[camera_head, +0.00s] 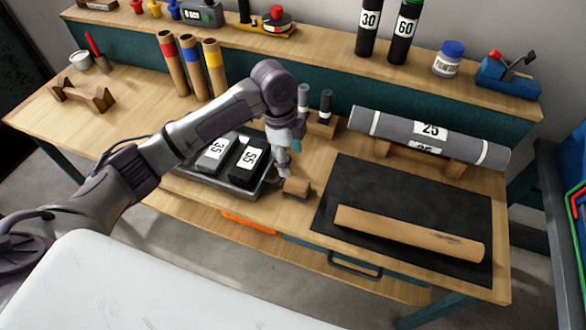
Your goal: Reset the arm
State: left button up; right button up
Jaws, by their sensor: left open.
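My left arm reaches in from the left across the workbench. My left gripper (284,172) points down just behind and above a small wooden block (297,188), between the tray and the black mat. It is open, and I see nothing held in it; its fingers are small in view. A grey roll (400,131) labelled 25 lies on a wooden cradle (455,168) at the right, apart from the gripper. My right gripper is not in view.
A tan roll (410,233) lies on a black mat (345,188). A metal tray (232,191) holds dark blocks marked 35 and 55. Three brown tubes (190,66) stand behind my arm. Black cylinders 30 (368,28) and 60 (403,32) stand on the raised shelf. The bench's left part has free room.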

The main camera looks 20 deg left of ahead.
pick_arm(q)
jog(key=shift+a+r, duration=0.1)
jog(key=shift+r, duration=0.3)
